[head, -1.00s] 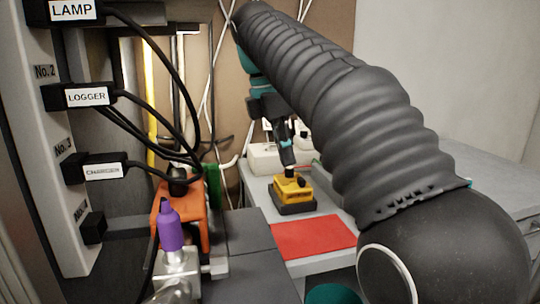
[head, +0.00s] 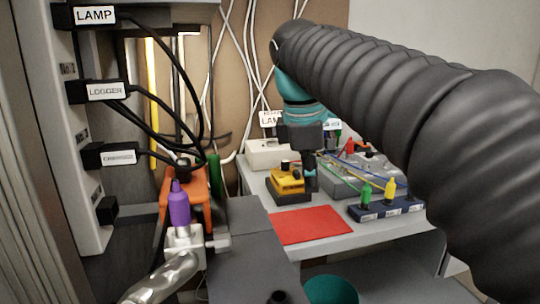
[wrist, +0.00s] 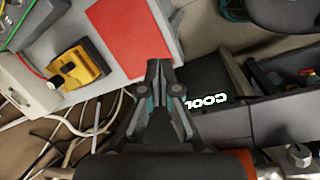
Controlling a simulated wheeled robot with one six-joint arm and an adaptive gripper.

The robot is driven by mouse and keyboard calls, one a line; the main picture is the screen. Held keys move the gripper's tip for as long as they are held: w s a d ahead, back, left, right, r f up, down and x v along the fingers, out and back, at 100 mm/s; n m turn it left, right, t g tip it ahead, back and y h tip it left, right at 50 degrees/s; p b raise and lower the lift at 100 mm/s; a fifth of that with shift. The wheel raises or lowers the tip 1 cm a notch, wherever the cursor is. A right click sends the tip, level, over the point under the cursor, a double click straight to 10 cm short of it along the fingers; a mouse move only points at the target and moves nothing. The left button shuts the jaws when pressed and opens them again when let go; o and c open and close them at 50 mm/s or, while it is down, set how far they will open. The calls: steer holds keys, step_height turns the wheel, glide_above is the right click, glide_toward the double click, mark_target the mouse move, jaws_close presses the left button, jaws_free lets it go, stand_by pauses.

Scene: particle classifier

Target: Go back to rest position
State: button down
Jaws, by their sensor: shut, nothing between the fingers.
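My gripper (wrist: 155,70) is shut and empty in the wrist view, with its fingertips together near the edge of the red mat. In the head view my gripper (head: 310,180) points down from the teal wrist, in front of the white table and beside the yellow device in the picture. My black ribbed arm crosses the upper right of the head view. The yellow device (head: 289,182) with a black knob stands on the table; it also shows in the wrist view (wrist: 80,68). The red mat (head: 312,226) lies flat in front of it.
A panel at left carries plugs labelled LAMP (head: 95,16), LOGGER (head: 105,91) and a third label, with black cables. An orange device (head: 187,195) and a purple-capped part (head: 179,206) stand beside the dark surface. A blue strip (head: 385,208) holds green and yellow plugs at right. White cables hang behind.

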steer(key=s+d+f+m+t+y, duration=0.1)
steer(key=s+d+f+m, duration=0.3)
steer(key=s+f+m, duration=0.4)
steer(key=s+d+f+m+t, duration=0.2)
steer(key=s+d+f+m, duration=0.2)
steer(key=s+f+m, duration=0.4)
step_height(320, 180, down, 6)
steer(key=shift+s+d+r+t+y, duration=0.25)
steer(key=shift+t+y, duration=0.05)
steer(key=shift+y, duration=0.1)
